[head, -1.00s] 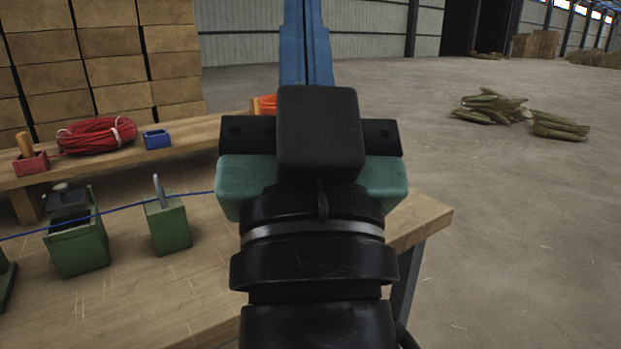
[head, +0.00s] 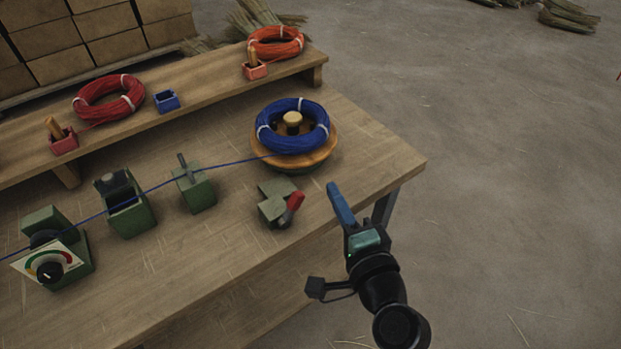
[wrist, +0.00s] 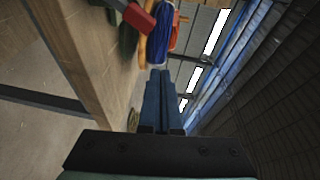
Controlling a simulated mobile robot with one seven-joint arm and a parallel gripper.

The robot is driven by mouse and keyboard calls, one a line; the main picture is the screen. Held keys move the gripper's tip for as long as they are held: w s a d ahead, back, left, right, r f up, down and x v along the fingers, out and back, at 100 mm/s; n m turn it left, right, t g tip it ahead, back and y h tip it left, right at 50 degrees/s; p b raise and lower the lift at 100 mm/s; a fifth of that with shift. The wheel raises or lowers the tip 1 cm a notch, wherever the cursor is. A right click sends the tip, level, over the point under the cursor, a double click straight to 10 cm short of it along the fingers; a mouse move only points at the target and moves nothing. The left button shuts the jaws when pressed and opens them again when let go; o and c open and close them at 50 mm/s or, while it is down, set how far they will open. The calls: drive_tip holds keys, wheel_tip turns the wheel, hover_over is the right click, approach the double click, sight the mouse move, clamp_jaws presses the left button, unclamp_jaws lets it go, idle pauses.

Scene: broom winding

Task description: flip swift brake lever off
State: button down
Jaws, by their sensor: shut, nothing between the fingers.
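The swift (head: 325,157), a round wooden disc on a green base, carries a blue wire coil (head: 306,140) near the bench's right end. In front of it sits a small green brake block (head: 272,208) with a red-handled lever (head: 293,206), tilted up to the right. My gripper (head: 332,186) has its blue fingers together and empty, right of the red lever and apart from it, by the bench's front edge. In the wrist view, the shut fingers (wrist: 160,73) point along the bench side, with the red handle (wrist: 138,18) and blue coil (wrist: 160,38) beyond them.
A blue wire runs left from the coil past a green post block (head: 195,191), a green box (head: 130,215) and a dial gauge (head: 48,268). A raised shelf (head: 215,82) behind holds red and orange coils. Open floor lies right of the bench.

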sight(296, 201)
drive_tip(key=s+d+f+m+g+p, duration=0.1)
drive_tip(key=s+f+m+p, duration=0.3)
drive_tip(key=s+m, duration=0.2)
drive_tip(key=shift+d+f+p, duration=0.35)
drive_tip(key=shift+d+f, duration=0.05)
drive_tip(key=x, duration=0.9)
drive_tip(key=shift+w+a, duration=0.1)
drive_tip(key=shift+s+a+r+p, duration=0.15)
drive_tip(key=shift+a+r+p, duration=0.3)
drive_tip(key=shift+a, duration=0.1)
drive_tip(key=shift+s+a+r+p, duration=0.2)
drive_tip(key=shift+a+r+p, duration=0.15)
drive_tip(key=shift+a, duration=0.2)
drive_tip(key=shift+s+a+r, duration=0.15)
drive_tip(key=shift+s+a, duration=0.2)
drive_tip(key=shift+a, duration=0.05)
